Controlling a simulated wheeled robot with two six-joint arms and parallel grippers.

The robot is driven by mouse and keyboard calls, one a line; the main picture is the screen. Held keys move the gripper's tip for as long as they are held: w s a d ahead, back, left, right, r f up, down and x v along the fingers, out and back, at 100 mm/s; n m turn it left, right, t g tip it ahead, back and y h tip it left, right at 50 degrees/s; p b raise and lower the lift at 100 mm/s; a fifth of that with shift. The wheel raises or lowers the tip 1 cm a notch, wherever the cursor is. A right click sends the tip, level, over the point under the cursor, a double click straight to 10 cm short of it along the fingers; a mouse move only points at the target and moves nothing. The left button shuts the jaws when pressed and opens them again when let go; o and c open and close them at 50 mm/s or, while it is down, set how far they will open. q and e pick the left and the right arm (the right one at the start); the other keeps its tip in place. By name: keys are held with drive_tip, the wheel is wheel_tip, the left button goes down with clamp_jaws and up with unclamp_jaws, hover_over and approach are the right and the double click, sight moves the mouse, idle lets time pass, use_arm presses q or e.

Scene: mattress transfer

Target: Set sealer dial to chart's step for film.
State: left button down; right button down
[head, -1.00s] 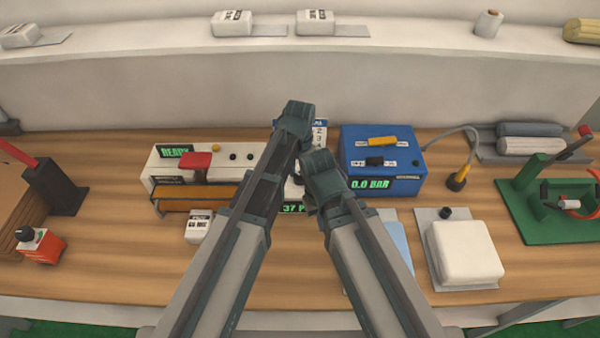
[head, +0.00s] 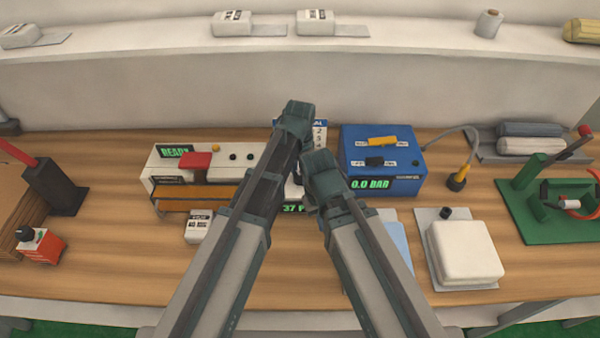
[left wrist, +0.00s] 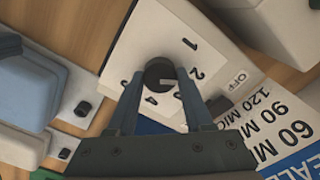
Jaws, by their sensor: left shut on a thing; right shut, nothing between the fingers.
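The sealer dial (left wrist: 158,72) is a dark round knob on a white face, with 1, 2, 3, 4 and OFF printed around it. Its pale mark points right, roughly toward the 2. My left gripper (left wrist: 160,92) is shut on the knob; in the head view my arm hides it. The chart (left wrist: 280,130) lists 60, 90 and 120 MIC; its step column is only partly visible in the head view (head: 319,135). The white film box (head: 198,228) carries a label too small to read surely. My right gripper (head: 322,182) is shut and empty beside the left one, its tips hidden.
The white sealer (head: 222,160) reads READY and has a red handle. A blue box (head: 382,160) showing 0.0 BAR stands right of my grippers. A white pad (head: 465,252) and a green stand (head: 545,220) are farther right.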

sight(300, 175)
use_arm(q)
drive_tip(key=shift+c, duration=1.5)
unclamp_jaws()
drive_tip(key=shift+r, duration=0.1)
wheel_tip(300, 175, up, 14)
drive_tip(key=p, duration=1.4)
drive_tip(key=shift+f, duration=0.2)
